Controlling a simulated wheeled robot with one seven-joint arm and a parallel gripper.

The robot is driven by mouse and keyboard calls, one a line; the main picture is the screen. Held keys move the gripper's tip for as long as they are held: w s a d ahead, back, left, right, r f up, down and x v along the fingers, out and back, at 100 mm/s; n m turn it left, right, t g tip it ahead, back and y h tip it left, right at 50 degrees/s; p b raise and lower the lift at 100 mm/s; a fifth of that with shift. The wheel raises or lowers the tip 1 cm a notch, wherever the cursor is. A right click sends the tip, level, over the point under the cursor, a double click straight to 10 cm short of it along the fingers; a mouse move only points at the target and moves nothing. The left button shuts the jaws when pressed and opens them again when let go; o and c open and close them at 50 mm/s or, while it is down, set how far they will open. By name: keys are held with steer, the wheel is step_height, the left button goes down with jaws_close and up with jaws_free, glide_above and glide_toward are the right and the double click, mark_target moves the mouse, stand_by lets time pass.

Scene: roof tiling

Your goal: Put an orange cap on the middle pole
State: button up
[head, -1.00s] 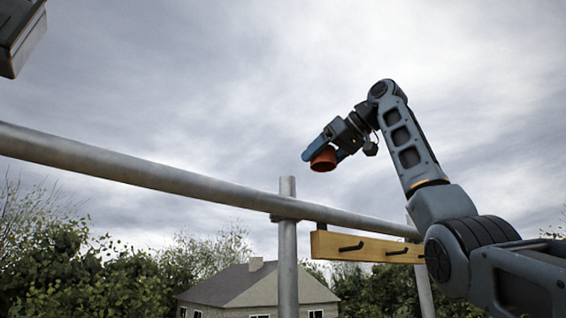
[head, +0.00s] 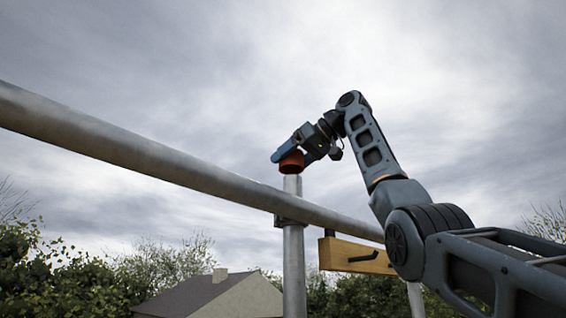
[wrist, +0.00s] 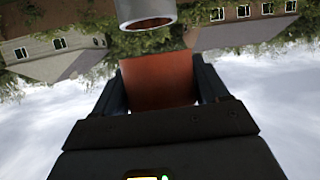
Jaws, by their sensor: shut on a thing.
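The orange cap (head: 291,163) is held in my gripper (head: 284,154), which is shut on it. In the head view the cap appears right over the top end of the grey upright pole (head: 293,240). In the wrist view the cap (wrist: 158,80) sits between the two fingers, and the pole's open round end (wrist: 146,14) shows beyond it, with a gap between them. The cap is not around the pole. The cap's far side is hidden by the gripper.
A long grey rail (head: 150,155) runs across and meets the upright pole below its top. A yellow wooden board (head: 350,256) with a dark hook hangs right of the pole, near my arm. Another pole (head: 415,300) stands further right.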

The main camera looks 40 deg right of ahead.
mark_target(291, 183)
steer(key=shift+f, duration=2.7)
steer(key=shift+s, duration=0.15)
steer(key=shift+f+b, duration=0.35)
steer(key=shift+f, duration=0.15)
steer(key=o, duration=0.8)
steer(key=shift+c, duration=0.2)
steer(key=v, duration=1.1)
